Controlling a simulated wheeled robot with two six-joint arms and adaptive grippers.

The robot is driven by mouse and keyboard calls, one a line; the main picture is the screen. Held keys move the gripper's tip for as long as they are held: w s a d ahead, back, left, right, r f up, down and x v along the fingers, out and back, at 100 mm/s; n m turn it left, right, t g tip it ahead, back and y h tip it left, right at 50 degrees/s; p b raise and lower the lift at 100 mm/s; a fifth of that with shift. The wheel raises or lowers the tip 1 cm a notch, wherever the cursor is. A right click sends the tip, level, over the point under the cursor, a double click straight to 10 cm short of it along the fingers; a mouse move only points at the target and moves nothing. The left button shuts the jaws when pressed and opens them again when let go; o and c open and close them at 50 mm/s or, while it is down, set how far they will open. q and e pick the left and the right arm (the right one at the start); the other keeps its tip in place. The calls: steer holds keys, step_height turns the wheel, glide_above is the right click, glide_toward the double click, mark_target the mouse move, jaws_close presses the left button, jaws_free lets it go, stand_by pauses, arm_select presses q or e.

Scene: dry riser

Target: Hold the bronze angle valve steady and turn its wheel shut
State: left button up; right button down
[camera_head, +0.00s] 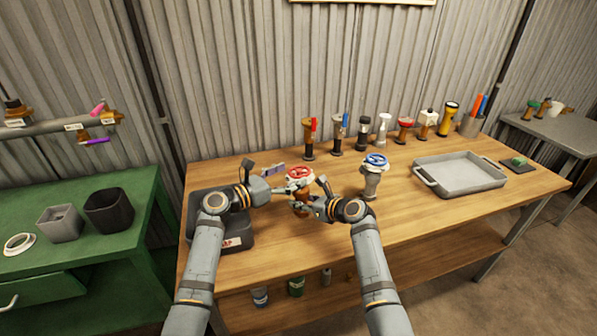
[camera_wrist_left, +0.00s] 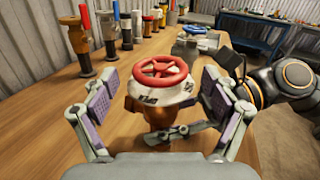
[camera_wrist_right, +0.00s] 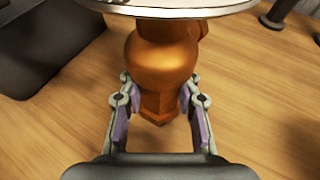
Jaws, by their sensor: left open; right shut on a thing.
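The bronze angle valve (camera_wrist_right: 162,62) stands upright on the wooden bench, with a red wheel (camera_head: 299,172) above a pale disc on its top. The wheel also shows in the left wrist view (camera_wrist_left: 160,69). My right gripper (camera_wrist_right: 157,100) is shut on the lower part of the valve's body, one finger on each side. My left gripper (camera_wrist_left: 155,102) is open, its fingers apart on either side of the valve at about the height of the wheel and disc. They do not appear to touch the wheel. In the head view the grippers partly hide the valve body.
A grey valve with a blue wheel (camera_head: 376,160) stands just right. A grey tray (camera_head: 460,189) lies farther right. A row of fittings, including a yellow-topped one (camera_head: 450,112), lines the back.

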mark_target(298, 170)
arm_select(q)
steer(key=shift+x, duration=1.55)
steer(key=c, duration=1.2)
steer(key=shift+o, duration=0.2)
steer(key=m+g+h, duration=0.2)
steer(key=g, duration=0.1)
steer(key=m+g+h, duration=0.1)
steer(key=g, duration=0.1)
steer(key=shift+w+f+m, duration=0.1)
steer(key=shift+w+m, duration=0.15)
steer(key=shift+m, duration=0.15)
steer(key=shift+m+g, duration=0.3)
steer(key=shift+g, duration=0.2)
steer(key=shift+s+h, duration=0.15)
steer(key=shift+h, duration=0.15)
steer(key=o, duration=1.2)
steer(key=shift+c, duration=0.2)
